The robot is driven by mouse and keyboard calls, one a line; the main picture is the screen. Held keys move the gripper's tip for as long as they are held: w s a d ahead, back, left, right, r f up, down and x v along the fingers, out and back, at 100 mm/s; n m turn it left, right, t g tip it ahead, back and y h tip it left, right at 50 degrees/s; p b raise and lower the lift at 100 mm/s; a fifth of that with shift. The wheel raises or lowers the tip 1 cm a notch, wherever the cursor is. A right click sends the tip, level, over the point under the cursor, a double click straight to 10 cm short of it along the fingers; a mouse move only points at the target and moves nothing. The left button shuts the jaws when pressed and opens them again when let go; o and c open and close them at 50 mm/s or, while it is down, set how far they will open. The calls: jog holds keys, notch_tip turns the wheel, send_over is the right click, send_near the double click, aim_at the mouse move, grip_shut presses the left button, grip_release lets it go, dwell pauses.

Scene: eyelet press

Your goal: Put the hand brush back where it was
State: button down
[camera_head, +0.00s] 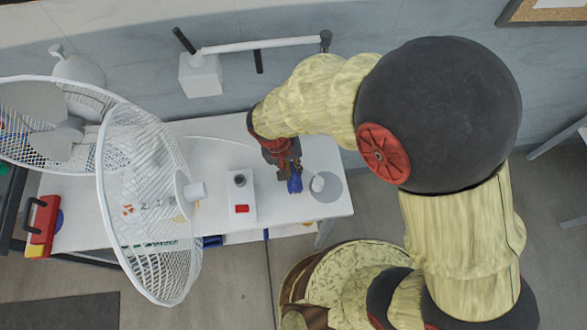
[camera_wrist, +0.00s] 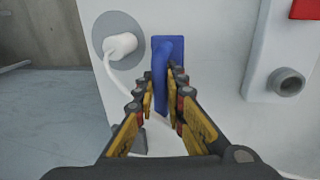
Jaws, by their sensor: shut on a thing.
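The hand brush is blue and shows as a small blue piece (camera_head: 295,184) in the head view, over the right part of the white table. In the wrist view the blue brush (camera_wrist: 168,48) stretches away from the fingers, with a flat wide far end. My gripper (camera_wrist: 162,88) is shut on its near part, one finger on each side. It points down at the tabletop, and it also shows in the head view (camera_head: 288,172). I cannot tell whether the brush touches the table. The fingers hide part of the handle.
Left of the brush in the wrist view, a white knob-like thing with a cord (camera_wrist: 121,43) sits on a grey disc (camera_wrist: 105,24). A white box with a red button (camera_head: 241,209) stands to the other side. A white wire-cage fan (camera_head: 150,215) blocks the table's left part.

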jog(key=shift+f, duration=0.3)
jog(key=c, duration=1.9)
grip_release()
jog(key=shift+o, duration=0.3)
jog(key=p+v, duration=0.2)
jog(key=v, duration=1)
jog(key=shift+r, duration=0.2)
jog(key=d+r+m+t+y, duration=0.1)
jog(key=d+r+t+y, duration=0.1)
jog(key=d+r, duration=1.1)
jog(key=s+d+r+t, duration=0.1)
jog(key=s+d+r, duration=0.2)
jog(key=d, duration=0.3)
jog(key=s+d+r+m+t, duration=0.1)
jog(key=s+d+r+t, duration=0.1)
jog(key=d, duration=0.4)
jog(key=shift+s+r+m, duration=0.3)
jog(key=shift+s+r, duration=0.35)
jog(key=shift+s, duration=0.2)
